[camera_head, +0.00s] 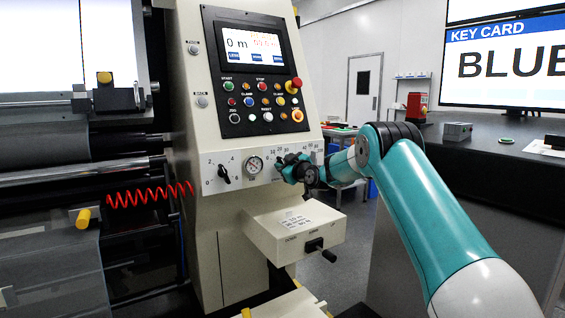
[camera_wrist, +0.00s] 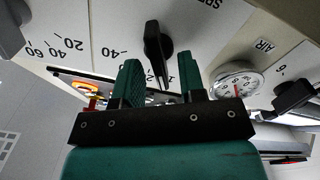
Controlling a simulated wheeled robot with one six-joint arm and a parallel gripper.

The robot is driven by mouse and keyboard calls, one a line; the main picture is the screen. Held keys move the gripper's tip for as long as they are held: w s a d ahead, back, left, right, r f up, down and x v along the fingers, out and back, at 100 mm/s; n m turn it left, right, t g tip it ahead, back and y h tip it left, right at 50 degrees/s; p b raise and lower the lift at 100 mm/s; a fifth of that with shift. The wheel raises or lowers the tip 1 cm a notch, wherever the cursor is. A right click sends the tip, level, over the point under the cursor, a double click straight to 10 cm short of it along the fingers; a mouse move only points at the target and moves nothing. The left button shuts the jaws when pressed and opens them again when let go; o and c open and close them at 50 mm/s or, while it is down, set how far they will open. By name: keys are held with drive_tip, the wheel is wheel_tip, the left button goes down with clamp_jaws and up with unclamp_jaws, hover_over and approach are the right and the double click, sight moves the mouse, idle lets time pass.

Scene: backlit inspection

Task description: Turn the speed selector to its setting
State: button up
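The speed selector (camera_wrist: 157,50) is a black pointer knob on the pale panel, under a partly visible "SPE" label in the wrist view. Its narrow end reaches down between the two teal fingers of my gripper (camera_wrist: 159,78). The fingers stand apart, one on each side of that end, with gaps visible. I cannot tell whether either finger touches it. A "40" mark shows left of the knob; other marks are partly hidden by the fingers. In the head view my gripper (camera_head: 288,168) is at the console's lower panel and largely hides the selector.
An air gauge (camera_head: 255,165) and another black knob (camera_head: 224,173) sit left of my gripper. A box with a crank (camera_head: 290,232) juts out below. Buttons and a display (camera_head: 252,48) are above. A screen (camera_head: 505,60) at right reads "KEY CARD" and "BLUE", cut off.

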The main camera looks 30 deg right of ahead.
drive_tip(key=shift+w, duration=0.7)
drive_tip(key=shift+c, duration=0.2)
clamp_jaws()
drive_tip(key=shift+m, duration=0.3)
drive_tip(key=m+b, duration=0.1)
drive_tip(key=m, duration=0.4)
drive_tip(key=shift+d, duration=0.2)
drive_tip(key=m, duration=0.6)
drive_tip(key=shift+d+p, duration=0.2)
drive_tip(key=shift+p, duration=0.1)
